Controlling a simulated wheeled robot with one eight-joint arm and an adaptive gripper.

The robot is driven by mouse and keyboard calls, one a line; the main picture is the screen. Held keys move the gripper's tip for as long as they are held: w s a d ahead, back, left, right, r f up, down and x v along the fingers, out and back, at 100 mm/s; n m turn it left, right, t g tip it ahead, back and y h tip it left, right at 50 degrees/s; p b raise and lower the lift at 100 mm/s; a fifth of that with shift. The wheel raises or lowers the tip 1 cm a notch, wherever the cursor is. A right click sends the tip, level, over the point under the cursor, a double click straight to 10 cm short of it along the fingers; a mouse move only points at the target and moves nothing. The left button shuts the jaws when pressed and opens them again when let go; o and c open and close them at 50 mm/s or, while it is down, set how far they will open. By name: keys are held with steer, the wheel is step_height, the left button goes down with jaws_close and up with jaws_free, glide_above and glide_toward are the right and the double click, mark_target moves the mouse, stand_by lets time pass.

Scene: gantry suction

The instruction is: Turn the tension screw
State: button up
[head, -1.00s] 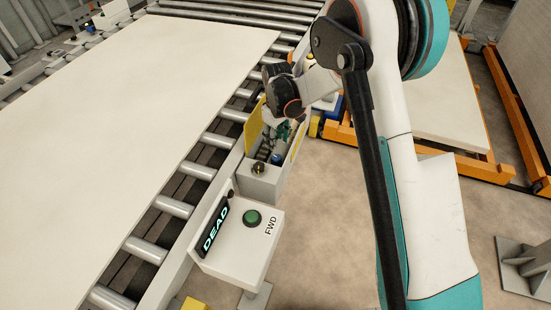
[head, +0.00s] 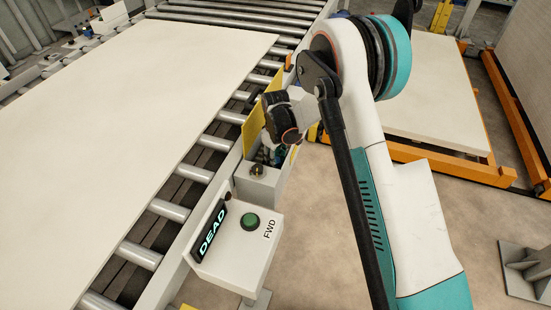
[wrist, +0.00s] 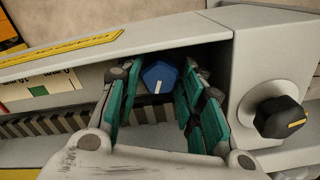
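A blue hexagonal knob with a white pointer line (wrist: 160,77) sits in a recess of a grey housing in the wrist view; it looks like the tension screw's head. My gripper (wrist: 162,100) is open, with green-padded fingers on both sides of the blue knob. Gaps show between the pads and the knob, so I see no grip on it. In the head view my gripper (head: 268,152) is down at the housing (head: 262,186), and my wrist hides most of the recess.
A black knob with a yellow mark (wrist: 281,117) stands right of the recess in the wrist view. A scale plate with a green patch (wrist: 40,90) lies left. A control box with a green button (head: 250,221) and a "DEAD" display is nearby. A roller conveyor carries a large pale board (head: 130,120).

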steer(key=c, duration=0.4)
steer(key=shift+o, duration=0.2)
steer(key=shift+n+b, duration=0.3)
steer(key=shift+n, duration=1.3)
steer(key=o, duration=0.8)
step_height(320, 180, up, 12)
